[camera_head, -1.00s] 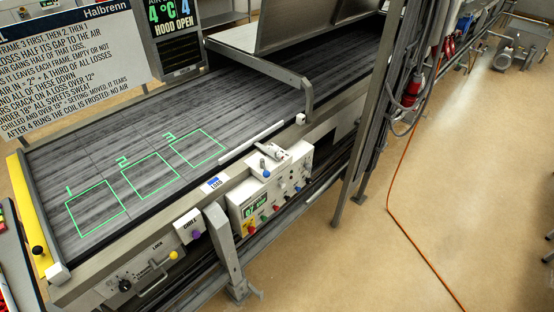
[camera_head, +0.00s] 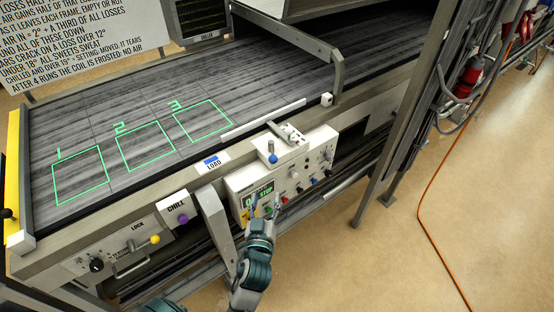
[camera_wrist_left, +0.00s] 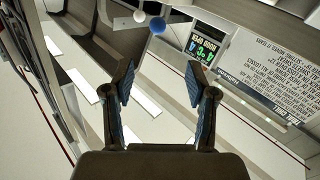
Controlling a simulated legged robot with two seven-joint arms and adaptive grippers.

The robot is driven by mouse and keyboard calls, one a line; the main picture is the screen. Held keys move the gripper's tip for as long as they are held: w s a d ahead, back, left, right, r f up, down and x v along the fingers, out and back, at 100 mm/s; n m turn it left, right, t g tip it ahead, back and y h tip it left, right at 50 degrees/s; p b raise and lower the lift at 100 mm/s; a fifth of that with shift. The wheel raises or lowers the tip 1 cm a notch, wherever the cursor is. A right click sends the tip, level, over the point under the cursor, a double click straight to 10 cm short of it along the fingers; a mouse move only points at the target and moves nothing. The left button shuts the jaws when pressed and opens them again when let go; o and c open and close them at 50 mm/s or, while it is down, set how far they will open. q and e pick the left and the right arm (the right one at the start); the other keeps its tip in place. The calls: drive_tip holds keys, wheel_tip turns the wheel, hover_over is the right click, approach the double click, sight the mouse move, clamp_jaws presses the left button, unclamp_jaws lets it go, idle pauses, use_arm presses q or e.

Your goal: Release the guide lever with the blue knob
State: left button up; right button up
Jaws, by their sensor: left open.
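The guide lever with its blue knob (camera_head: 272,158) stands at the front edge of the belt, by a pale bracket above the control box. The blue knob also shows in the left wrist view (camera_wrist_left: 158,26), beyond and above the fingertips. My left gripper (camera_head: 264,203) comes up from the bottom in front of the control box, lower in the picture than the knob. Its two fingers are spread with nothing between them, as the left wrist view (camera_wrist_left: 161,76) shows. It looks apart from the lever. My right gripper is not in view.
The control box (camera_head: 318,155) carries several coloured buttons and a display. A yellow lock knob (camera_head: 155,239) and a purple chill knob (camera_head: 183,219) sit to the left. A metal post (camera_head: 213,225) stands left of my gripper. The belt (camera_head: 130,110) with green frames is empty.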

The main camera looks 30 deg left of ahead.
sight(273, 158)
use_arm(q)
drive_tip(key=x, duration=1.6)
drive_tip(key=shift+w+f, duration=0.1)
drive_tip(key=shift+w, duration=0.1)
drive_tip(key=shift+w+d, duration=0.1)
drive_tip(key=shift+w, duration=0.1)
clamp_jaws()
